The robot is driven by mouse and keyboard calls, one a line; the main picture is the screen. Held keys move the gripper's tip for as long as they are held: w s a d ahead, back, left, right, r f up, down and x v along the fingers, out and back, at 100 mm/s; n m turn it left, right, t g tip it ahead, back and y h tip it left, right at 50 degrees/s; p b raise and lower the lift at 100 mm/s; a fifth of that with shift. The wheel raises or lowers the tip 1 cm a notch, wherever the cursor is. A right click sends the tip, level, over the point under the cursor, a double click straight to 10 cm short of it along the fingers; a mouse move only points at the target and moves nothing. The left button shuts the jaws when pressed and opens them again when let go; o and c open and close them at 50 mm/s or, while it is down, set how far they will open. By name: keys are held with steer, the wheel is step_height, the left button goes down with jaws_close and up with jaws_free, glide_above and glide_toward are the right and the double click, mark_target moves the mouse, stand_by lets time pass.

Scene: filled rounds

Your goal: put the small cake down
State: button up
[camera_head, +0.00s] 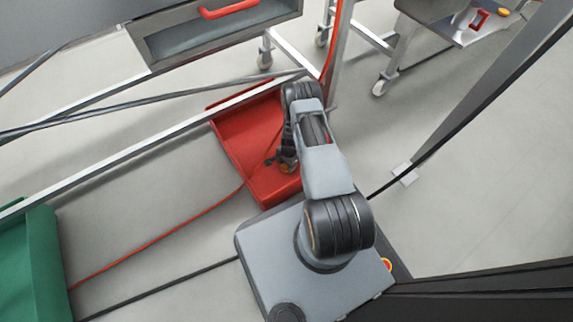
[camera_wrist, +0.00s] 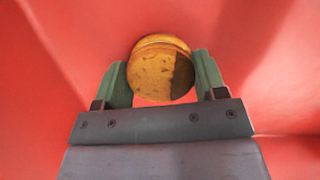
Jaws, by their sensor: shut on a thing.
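The small cake (camera_wrist: 160,72) is round and golden brown, with a shadow on its right part. In the wrist view it sits between the two green-grey fingers of my gripper (camera_wrist: 162,82), which is shut on it. Red surfaces fill the view behind it. I cannot tell whether the cake touches the crate's floor.
A metal frame bar (camera_head: 150,143) crosses over the crate's left side. A green container (camera_head: 30,265) stands at the lower left. A grey drawer with a red handle (camera_head: 229,9) is at the top. A red cable (camera_head: 160,243) runs along the floor. Open floor (camera_head: 480,190) lies to the right.

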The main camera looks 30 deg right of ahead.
steer(key=shift+f, duration=0.1)
steer(key=o, duration=0.7)
